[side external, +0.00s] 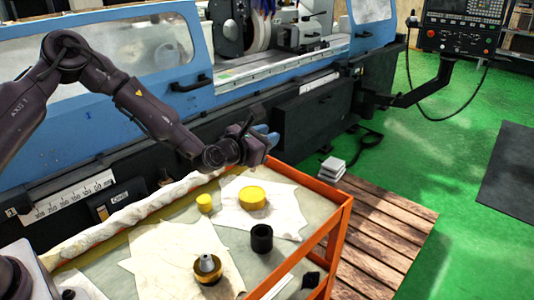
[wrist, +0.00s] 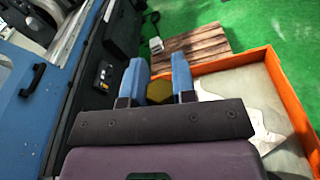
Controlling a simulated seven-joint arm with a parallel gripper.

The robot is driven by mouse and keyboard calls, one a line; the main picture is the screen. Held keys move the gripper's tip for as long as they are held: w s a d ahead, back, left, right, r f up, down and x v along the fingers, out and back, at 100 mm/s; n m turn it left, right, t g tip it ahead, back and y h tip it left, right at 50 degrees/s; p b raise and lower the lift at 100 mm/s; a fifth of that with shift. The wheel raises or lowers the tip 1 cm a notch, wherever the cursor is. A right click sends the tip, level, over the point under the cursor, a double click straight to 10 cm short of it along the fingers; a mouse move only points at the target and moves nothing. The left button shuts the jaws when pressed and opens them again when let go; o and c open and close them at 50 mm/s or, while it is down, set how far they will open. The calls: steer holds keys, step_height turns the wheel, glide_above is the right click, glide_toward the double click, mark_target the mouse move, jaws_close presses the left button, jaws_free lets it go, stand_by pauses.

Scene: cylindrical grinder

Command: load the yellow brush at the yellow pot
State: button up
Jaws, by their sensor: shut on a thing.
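My gripper (side external: 266,138) is up above the far edge of the cart, beside the machine, with its blue fingers pointing right. In the wrist view its two blue fingers (wrist: 158,82) stand a little apart, shut on a dull yellow piece, which looks like the yellow brush (wrist: 159,92); only its blunt end shows. In the side view the held piece is hidden. A wide, round yellow pot (side external: 252,198) stands on a white sheet on the cart, below the gripper and apart from it.
A small yellow round piece (side external: 204,202) is left of the pot. A black cylinder (side external: 261,239) and a dark-and-yellow pot with a grey top (side external: 208,267) stand nearer. The cart's orange rim (side external: 340,222) borders them. The blue grinder (side external: 130,52) is behind.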

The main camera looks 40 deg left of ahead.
step_height(320, 180, down, 7)
steer(key=m, duration=0.1)
steer(key=shift+w, duration=0.2)
stand_by(0.4)
steer(key=shift+a+f, duration=0.1)
steer(key=shift+f, duration=0.65)
stand_by(1.8)
step_height(320, 180, up, 7)
steer(key=shift+r, duration=0.15)
stand_by(0.7)
stand_by(0.4)
